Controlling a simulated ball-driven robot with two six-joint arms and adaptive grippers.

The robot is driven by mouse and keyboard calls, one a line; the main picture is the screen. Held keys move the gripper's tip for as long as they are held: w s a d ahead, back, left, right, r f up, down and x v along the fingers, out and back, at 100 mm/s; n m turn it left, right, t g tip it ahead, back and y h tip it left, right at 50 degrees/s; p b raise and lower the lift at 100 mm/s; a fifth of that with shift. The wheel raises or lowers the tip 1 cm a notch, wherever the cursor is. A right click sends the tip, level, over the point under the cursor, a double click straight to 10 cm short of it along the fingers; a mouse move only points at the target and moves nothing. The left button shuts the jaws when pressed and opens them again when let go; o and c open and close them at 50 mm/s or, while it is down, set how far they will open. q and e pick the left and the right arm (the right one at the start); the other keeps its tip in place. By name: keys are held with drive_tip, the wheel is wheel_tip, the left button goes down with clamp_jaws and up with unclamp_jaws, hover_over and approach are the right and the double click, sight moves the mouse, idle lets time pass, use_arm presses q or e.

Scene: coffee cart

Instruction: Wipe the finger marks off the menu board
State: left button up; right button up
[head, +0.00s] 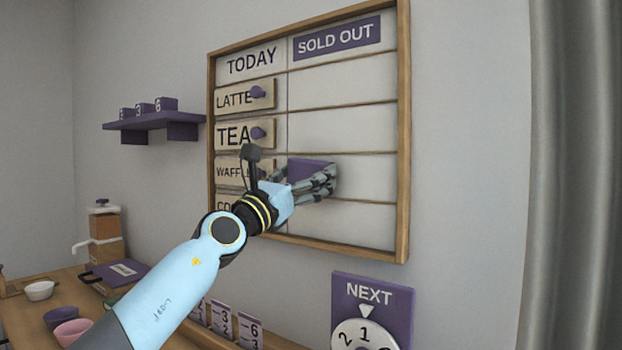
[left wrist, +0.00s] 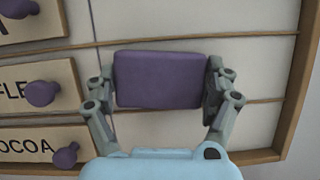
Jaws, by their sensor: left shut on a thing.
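The menu board (head: 345,105) hangs on the wall in a wooden frame, with a TODAY column and a SOLD OUT column. My left gripper (head: 312,182) is at the lower middle of the board, shut on a purple block-shaped eraser (left wrist: 158,80). The eraser also shows in the head view (head: 312,170), over the SOLD OUT column near the WAFFLE row. It is close to the board; I cannot tell if it touches. No finger marks can be made out on the visible board; the part behind the eraser is hidden. My right gripper is not in view.
Name plates with purple knobs, such as the TEA plate (head: 238,134), fill the left column. A purple shelf (head: 155,121) is on the wall at left. A counter (head: 30,318) with bowls is below left. A NEXT dial sign (head: 372,298) hangs below the board.

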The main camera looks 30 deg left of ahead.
use_arm(q)
drive_tip(key=shift+s+a+p, duration=0.2)
drive_tip(key=shift+s+p, duration=0.35)
drive_tip(key=shift+p, duration=0.15)
drive_tip(key=shift+s+a+p, duration=0.15)
drive_tip(key=shift+s+p, duration=0.4)
drive_tip(key=shift+s, duration=0.6)
drive_tip(key=shift+s+a+p, duration=0.1)
drive_tip(key=shift+s+p, duration=0.4)
drive_tip(key=shift+s, duration=0.65)
drive_tip(key=shift+f, duration=0.1)
drive_tip(key=shift+s+a+p, duration=0.2)
drive_tip(key=shift+s+p, duration=0.4)
drive_tip(key=shift+s, duration=0.85)
